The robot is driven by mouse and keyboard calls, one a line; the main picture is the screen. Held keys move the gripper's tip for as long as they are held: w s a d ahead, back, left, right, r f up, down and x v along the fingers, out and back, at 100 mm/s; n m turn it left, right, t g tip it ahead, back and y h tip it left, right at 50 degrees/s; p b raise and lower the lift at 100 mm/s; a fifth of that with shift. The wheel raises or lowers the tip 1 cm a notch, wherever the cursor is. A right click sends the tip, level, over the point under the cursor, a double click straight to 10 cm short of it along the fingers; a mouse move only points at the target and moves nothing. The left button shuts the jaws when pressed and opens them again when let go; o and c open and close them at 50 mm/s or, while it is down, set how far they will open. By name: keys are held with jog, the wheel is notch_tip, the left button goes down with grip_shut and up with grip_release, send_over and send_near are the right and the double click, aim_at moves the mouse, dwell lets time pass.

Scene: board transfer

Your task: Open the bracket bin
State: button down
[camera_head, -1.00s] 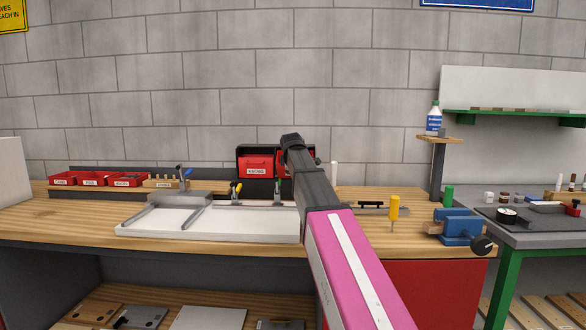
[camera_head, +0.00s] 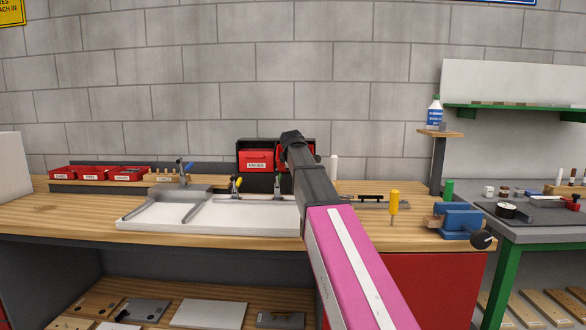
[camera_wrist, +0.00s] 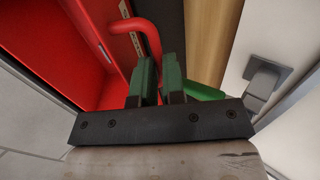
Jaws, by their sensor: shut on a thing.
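A dark cabinet (camera_head: 257,142) at the back of the bench holds two red bins. The left red bin (camera_head: 256,159) shows a white label too small to read surely. The right red bin (camera_head: 281,157) is mostly hidden behind my arm. In the wrist view a red bin (camera_wrist: 95,45) shows its open inside and front wall, with a curved red handle (camera_wrist: 150,35). My gripper (camera_wrist: 158,74) has its green fingers shut on this handle. In the head view my wrist covers the fingers. How far the bin is out of the cabinet is hard to tell.
A white tray-like fixture (camera_head: 160,218) with clamps lies left of my arm. Small red bins (camera_head: 95,174) stand at the back left. A yellow-handled tool (camera_head: 394,201) and a blue vise (camera_head: 459,220) stand at the right.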

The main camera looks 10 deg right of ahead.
jog(key=c, duration=1.2)
grip_release()
jog(key=v, duration=1)
jog(key=shift+s+r, duration=0.3)
